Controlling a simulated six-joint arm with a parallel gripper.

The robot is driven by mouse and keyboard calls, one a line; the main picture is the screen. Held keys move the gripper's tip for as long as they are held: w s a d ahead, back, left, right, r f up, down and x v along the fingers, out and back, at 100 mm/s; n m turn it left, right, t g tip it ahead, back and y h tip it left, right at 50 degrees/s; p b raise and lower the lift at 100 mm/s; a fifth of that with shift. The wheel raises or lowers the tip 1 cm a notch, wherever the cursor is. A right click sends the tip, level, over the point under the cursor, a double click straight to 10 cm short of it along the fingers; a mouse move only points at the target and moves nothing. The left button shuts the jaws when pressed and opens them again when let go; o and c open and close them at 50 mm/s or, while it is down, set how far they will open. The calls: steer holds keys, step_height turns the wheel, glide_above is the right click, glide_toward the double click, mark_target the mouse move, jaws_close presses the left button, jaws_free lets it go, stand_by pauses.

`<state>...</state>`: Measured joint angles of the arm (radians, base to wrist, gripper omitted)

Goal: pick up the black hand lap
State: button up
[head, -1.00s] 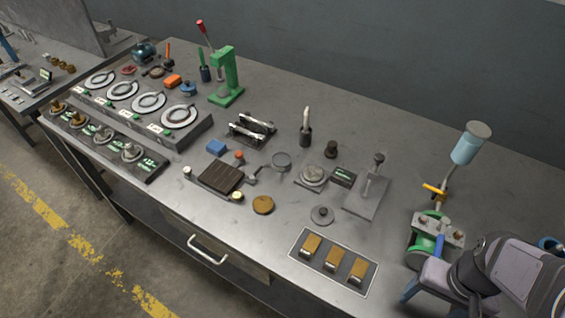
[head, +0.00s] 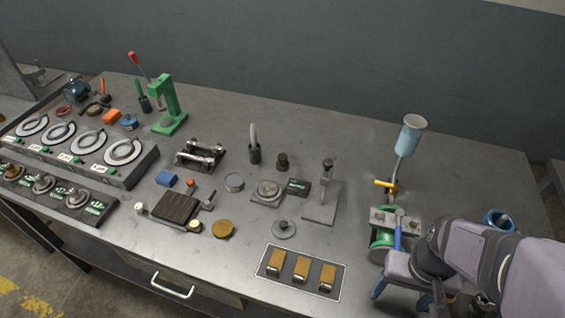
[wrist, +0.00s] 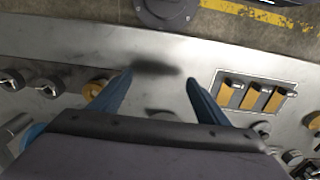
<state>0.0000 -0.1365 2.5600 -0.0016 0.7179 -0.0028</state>
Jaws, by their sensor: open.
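A small black knob-shaped piece (head: 283,161) stands mid-bench in the head view, behind a square plate with a grey disc. A grey disc with a dark knob (head: 284,229) lies nearer the front. I cannot tell for certain which of these is the black hand lap. My gripper (head: 401,295) is at the bench's front right, beside the green-based machine and well to the right of both pieces. In the wrist view its blue fingers (wrist: 159,76) are spread apart, with nothing between them but bare bench and shadow.
A tray with three wooden-topped blocks (head: 267,273) lies left of my gripper. A green-based machine with a blue cup (head: 409,137) stands beside my arm. A green press (head: 168,105) and ring station (head: 145,168) are at left. The back right bench is mostly clear.

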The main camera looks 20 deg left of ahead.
steer(key=c, duration=0.6)
